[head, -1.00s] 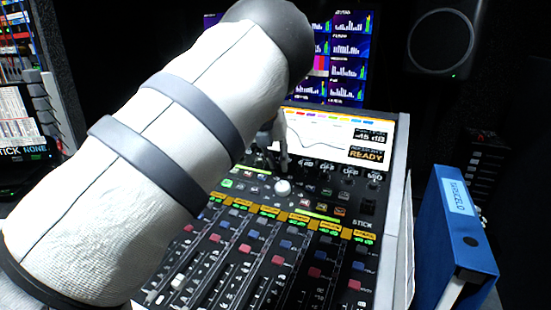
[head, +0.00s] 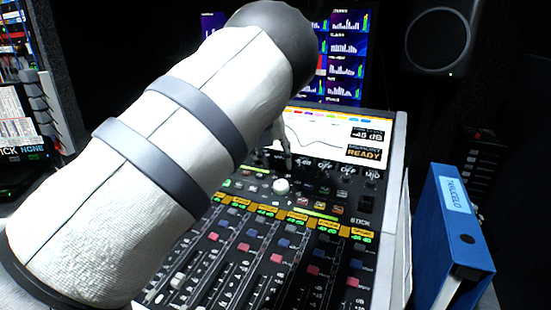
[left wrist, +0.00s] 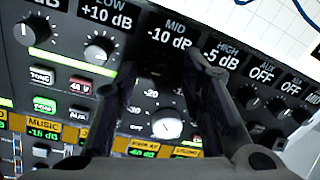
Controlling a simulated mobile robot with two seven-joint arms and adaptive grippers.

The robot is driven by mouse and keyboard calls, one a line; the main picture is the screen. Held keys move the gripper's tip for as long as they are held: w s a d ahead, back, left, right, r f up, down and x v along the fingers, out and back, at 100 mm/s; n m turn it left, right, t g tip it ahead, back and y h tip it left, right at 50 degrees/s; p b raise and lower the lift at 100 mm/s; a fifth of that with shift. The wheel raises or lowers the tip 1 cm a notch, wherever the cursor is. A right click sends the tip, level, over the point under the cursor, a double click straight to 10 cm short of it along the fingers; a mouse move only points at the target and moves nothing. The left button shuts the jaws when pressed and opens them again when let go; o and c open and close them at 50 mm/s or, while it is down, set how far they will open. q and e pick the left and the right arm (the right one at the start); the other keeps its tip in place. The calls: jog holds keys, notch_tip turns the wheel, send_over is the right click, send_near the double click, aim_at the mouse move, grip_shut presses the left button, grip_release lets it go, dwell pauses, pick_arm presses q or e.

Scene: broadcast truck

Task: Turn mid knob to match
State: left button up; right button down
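The MID knob lies under the "MID -10 dB" readout (left wrist: 168,36) in the left wrist view. The knob itself is mostly hidden in the dark area between my fingertips. My left gripper (left wrist: 164,66) reaches to the panel there, its two fingers apart on either side of that spot. I cannot tell whether they touch the knob. In the head view my left gripper (head: 277,148) is small and partly hidden behind my arm, at the top row of knobs. The screen (head: 335,135) above reads "-45 dB" and "READY". My right gripper is not in view.
Faders (head: 245,265) fill the front console. A blue binder (head: 455,235) stands at right.

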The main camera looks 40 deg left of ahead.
pick_arm(q)
jog(key=shift+r, duration=0.1)
jog(key=v, duration=1.1)
jog(key=shift+s+r, duration=0.2)
jog(key=shift+r, duration=0.2)
